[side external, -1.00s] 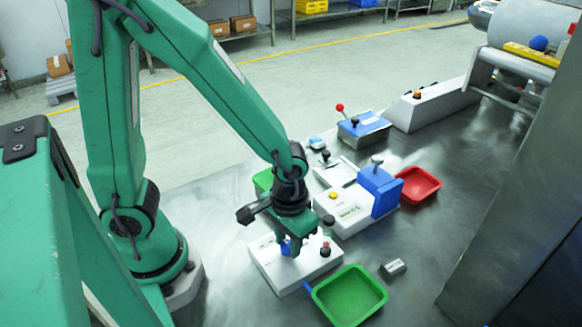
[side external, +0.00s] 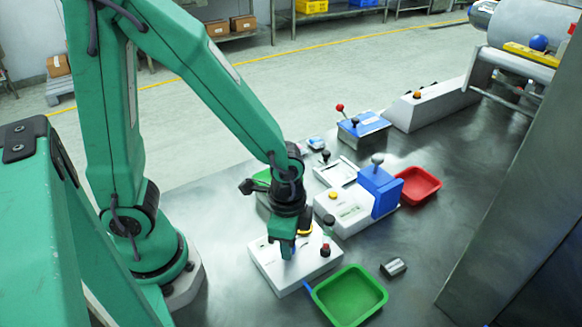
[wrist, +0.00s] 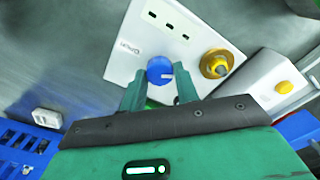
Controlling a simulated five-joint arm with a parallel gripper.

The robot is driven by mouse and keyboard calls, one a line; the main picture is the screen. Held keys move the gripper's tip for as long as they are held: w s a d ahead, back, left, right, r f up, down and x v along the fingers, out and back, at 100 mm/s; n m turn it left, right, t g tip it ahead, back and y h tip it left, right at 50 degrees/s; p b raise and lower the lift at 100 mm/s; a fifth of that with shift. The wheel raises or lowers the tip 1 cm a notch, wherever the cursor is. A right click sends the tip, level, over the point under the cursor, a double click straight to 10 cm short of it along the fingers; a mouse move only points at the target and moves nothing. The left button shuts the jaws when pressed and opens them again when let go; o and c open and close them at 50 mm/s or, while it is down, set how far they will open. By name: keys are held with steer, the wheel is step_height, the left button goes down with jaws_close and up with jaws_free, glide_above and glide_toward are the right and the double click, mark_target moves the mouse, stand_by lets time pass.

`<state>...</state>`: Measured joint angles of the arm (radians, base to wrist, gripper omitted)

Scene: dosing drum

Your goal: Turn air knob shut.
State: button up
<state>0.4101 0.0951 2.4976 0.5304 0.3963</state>
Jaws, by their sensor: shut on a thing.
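A blue round knob (wrist: 160,68) with a pale pointer line sits on a white panel box (wrist: 150,30) in the wrist view. The line points to the picture's right. My gripper (wrist: 160,92) has its two green fingers on either side of the knob, closed on it. In the side view my gripper (side external: 288,250) points down onto the white panel box (side external: 268,265), and its fingers hide most of the knob. The small print on the panel is too blurred to read.
A yellow round fitting (wrist: 217,64) is on the panel close to my right finger. A green tray (side external: 350,295) stands beside the box. A white box with a blue block (side external: 378,190) and a red tray (side external: 420,185) lie behind. The table's front right is mostly clear.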

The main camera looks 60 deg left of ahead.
steer(key=m, duration=0.6)
steer(key=shift+s+a+m, duration=0.1)
steer(key=shift+s+m, duration=0.15)
steer(key=shift+m, duration=0.15)
steer(key=o, duration=1)
steer(key=shift+c, duration=0.2)
steer(key=shift+w, duration=0.1)
steer(key=shift+r, duration=0.1)
steer(key=shift+r, duration=3.8)
